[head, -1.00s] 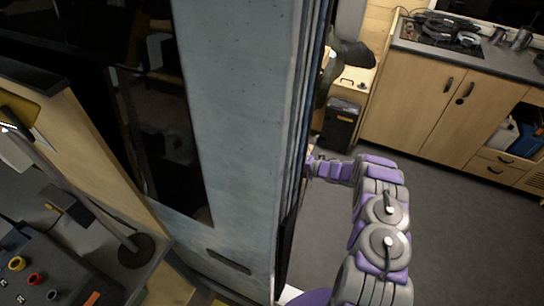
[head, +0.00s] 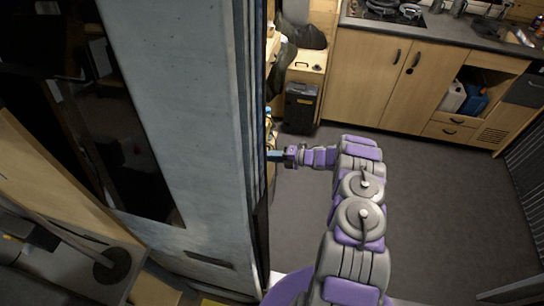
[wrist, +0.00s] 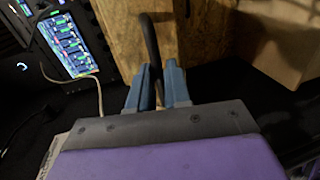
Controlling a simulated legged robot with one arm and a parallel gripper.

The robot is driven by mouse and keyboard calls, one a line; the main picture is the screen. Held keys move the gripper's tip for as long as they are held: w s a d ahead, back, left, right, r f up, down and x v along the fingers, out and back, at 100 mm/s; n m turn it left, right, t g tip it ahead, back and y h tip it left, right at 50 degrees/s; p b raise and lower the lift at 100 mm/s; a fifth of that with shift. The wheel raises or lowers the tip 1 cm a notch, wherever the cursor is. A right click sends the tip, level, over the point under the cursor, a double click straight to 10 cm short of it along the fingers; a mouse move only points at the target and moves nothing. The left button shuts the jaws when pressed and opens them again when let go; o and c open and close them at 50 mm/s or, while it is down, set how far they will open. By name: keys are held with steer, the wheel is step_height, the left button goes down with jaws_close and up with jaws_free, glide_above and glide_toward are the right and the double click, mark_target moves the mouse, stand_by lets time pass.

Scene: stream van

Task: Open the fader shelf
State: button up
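My gripper (wrist: 158,66) has two blue fingers in the wrist view, pointing at a wooden front (wrist: 188,28). A dark curved bar, like a handle (wrist: 148,32), runs down from the wooden front into the narrow gap between the fingers. I cannot tell whether the fingers press on it. In the head view my gripper (head: 274,156) reaches left, its tips beside the edge of a tall grey panel (head: 178,100) that hides what lies behind. I cannot tell for sure which part is the fader shelf.
A device with lit blue screens (wrist: 70,45) and a pale cable (wrist: 98,92) are left of the gripper in the wrist view. A cardboard-like box (wrist: 280,40) is at right. In the head view, wooden cabinets (head: 365,75) and a black bin (head: 300,107) stand behind clear grey floor (head: 440,200).

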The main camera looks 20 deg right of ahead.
steer(key=o, duration=0.3)
steer(key=shift+f, duration=0.15)
steer(key=shift+o, duration=0.6)
steer(key=p+v, duration=0.2)
steer(key=v, duration=1.5)
steer(key=shift+d+p, duration=0.2)
steer(key=shift+p, duration=0.15)
steer(key=shift+w+r, duration=0.15)
steer(key=shift+r, duration=0.05)
